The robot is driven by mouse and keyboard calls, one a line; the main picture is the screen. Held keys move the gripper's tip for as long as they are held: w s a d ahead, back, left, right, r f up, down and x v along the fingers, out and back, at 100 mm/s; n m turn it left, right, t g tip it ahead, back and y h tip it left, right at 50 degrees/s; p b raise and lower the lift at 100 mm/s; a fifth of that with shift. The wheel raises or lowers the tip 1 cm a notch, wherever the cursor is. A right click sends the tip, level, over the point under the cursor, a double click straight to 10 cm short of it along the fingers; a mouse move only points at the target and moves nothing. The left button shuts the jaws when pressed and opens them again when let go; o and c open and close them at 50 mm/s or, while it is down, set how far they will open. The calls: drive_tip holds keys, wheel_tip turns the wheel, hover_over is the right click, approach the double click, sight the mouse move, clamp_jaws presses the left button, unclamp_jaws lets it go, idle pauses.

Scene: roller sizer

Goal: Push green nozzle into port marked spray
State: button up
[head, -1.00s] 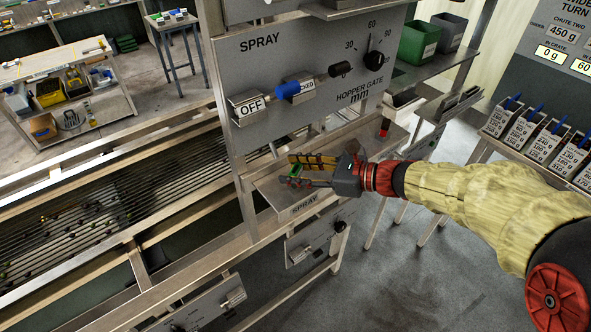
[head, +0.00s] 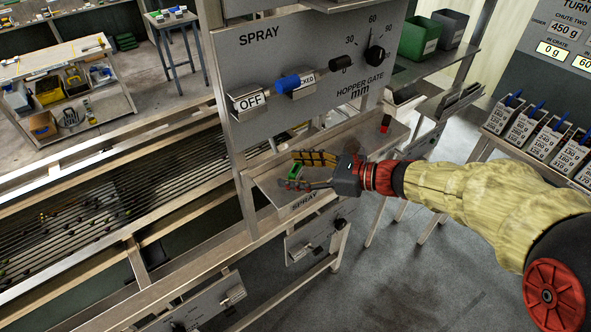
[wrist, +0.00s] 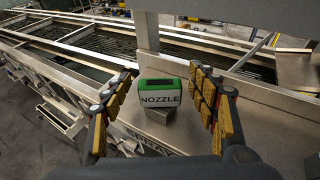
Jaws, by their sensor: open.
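The green nozzle (wrist: 160,92) shows in the wrist view as a green-topped block with a white NOZZLE label. It stands on a small grey mount on the shelf. In the head view it (head: 294,171) is a small green patch at my gripper's fingers, partly hidden. My gripper (head: 309,171) is open, with its yellow-padded fingers on either side of the nozzle. In the wrist view my gripper (wrist: 160,108) shows a gap between each finger and the nozzle. The SPRAY label (head: 304,201) is on the shelf's front edge below. I cannot make out the port opening.
Above the shelf (head: 265,186) stands the SPRAY panel (head: 262,70) with an OFF plate, a blue-handled part and a dial. A red and dark object (head: 386,123) sits at the shelf's right. The roller bed (head: 130,195) lies to the left.

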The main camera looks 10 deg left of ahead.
drive_tip(key=shift+d, duration=0.1)
drive_tip(key=v, duration=1.1)
drive_tip(key=shift+d+r, duration=0.15)
drive_tip(key=shift+d, duration=0.2)
drive_tip(key=s+d+f+n+t+h+b, duration=0.3)
drive_tip(key=s+d+f+n+h+b, duration=1.1)
drive_tip(key=s+d+f+n+b, duration=0.5)
drive_tip(key=shift+s+d+f+n+b, duration=0.15)
drive_tip(key=shift+d+f+n+b, duration=0.35)
drive_tip(key=shift+f, duration=0.45)
